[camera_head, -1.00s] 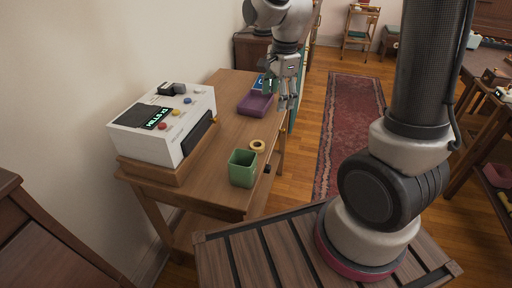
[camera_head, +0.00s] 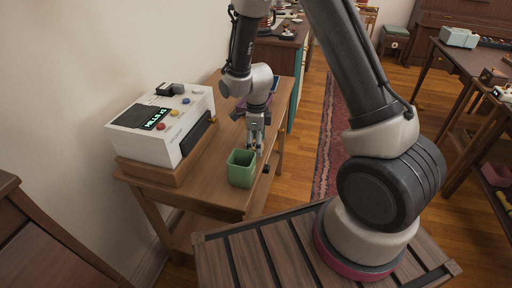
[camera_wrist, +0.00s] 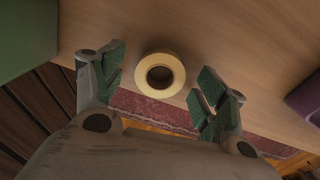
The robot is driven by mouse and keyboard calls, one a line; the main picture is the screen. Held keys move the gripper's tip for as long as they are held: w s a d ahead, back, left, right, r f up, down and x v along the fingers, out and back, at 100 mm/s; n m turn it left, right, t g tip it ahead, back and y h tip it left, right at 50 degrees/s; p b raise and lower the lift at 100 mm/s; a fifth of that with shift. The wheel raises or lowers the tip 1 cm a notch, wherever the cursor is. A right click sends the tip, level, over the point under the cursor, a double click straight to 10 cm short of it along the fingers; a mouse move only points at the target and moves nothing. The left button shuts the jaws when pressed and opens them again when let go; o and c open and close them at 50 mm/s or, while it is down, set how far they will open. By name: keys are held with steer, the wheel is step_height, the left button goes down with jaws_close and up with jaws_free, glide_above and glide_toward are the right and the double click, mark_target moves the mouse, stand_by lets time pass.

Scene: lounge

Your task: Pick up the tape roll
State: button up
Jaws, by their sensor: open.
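The tape roll is a pale yellow ring (camera_wrist: 160,75) lying flat on the wooden table (camera_wrist: 230,40) in the wrist view. It shows between and just beyond my open fingertips, with a dark hole at its centre. My gripper (camera_head: 256,148) points down over the table beside the green cup in the head view, where it hides the tape roll. In the wrist view my gripper (camera_wrist: 160,88) has its two green-padded fingers spread wide, with nothing between the pads. I cannot tell the exact height of the fingers above the roll.
A green square cup (camera_head: 241,168) stands close to the left of my gripper. A white machine with coloured buttons (camera_head: 165,125) sits on the table's left side. A purple tray (camera_wrist: 306,97) lies at the right in the wrist view. The table's front edge is near.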

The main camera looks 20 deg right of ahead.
steer(key=shift+f, duration=0.1)
steer(key=shift+c, duration=0.5)
steer(key=c, duration=0.9)
steer(key=shift+o, duration=0.2)
